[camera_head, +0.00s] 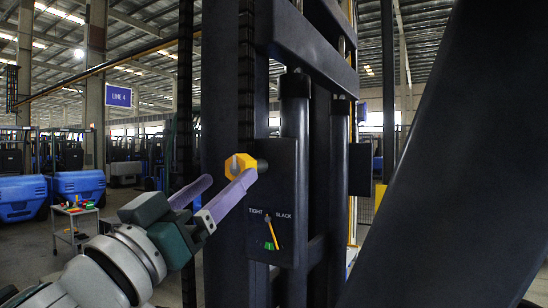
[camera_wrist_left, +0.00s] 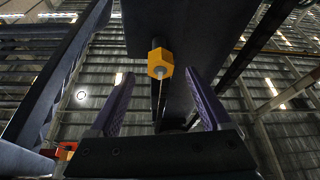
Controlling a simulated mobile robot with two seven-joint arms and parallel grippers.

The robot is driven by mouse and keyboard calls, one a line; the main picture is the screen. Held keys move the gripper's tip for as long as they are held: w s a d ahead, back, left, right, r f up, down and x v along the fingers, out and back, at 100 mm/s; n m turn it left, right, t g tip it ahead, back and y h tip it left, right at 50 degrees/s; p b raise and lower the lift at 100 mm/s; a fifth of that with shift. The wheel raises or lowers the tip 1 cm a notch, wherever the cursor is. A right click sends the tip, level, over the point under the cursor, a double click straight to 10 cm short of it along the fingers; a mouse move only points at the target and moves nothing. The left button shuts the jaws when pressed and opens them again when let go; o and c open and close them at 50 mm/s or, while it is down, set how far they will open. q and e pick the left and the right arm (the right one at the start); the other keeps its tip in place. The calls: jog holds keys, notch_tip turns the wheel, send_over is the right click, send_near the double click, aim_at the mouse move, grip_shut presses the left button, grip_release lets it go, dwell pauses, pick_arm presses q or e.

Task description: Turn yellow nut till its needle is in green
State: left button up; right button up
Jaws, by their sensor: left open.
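The yellow hex nut (camera_head: 240,165) sits on a short stud at the upper left of a dark gauge plate (camera_head: 285,180). Below it a yellow needle (camera_head: 271,232) points down, its tip by the right edge of a small green patch (camera_head: 268,245); whether it is inside cannot be told for sure. "TIGHT" is at left, "SLACK" at right. My left gripper (camera_head: 230,177) is open, its purple fingers just short of the nut. In the left wrist view the nut (camera_wrist_left: 160,63) shows between and slightly beyond the fingertips (camera_wrist_left: 160,78), with gaps on both sides. My right gripper is out of view.
The dark mast (camera_head: 225,110) rises behind the nut, with thick cylinders (camera_head: 294,130) to its right. A large dark slanted surface (camera_head: 460,180) fills the right side. A small cart (camera_head: 75,212) with coloured items stands far left. Blue forklifts stand behind.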

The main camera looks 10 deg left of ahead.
aim_at(236, 171)
pick_arm(q)
jog(key=p+x, duration=0.1)
jog(key=x, duration=0.4)
jog(key=shift+w+d+r, duration=0.1)
jog(key=shift+w, duration=0.2)
jog(key=shift+c, duration=0.2)
grip_shut()
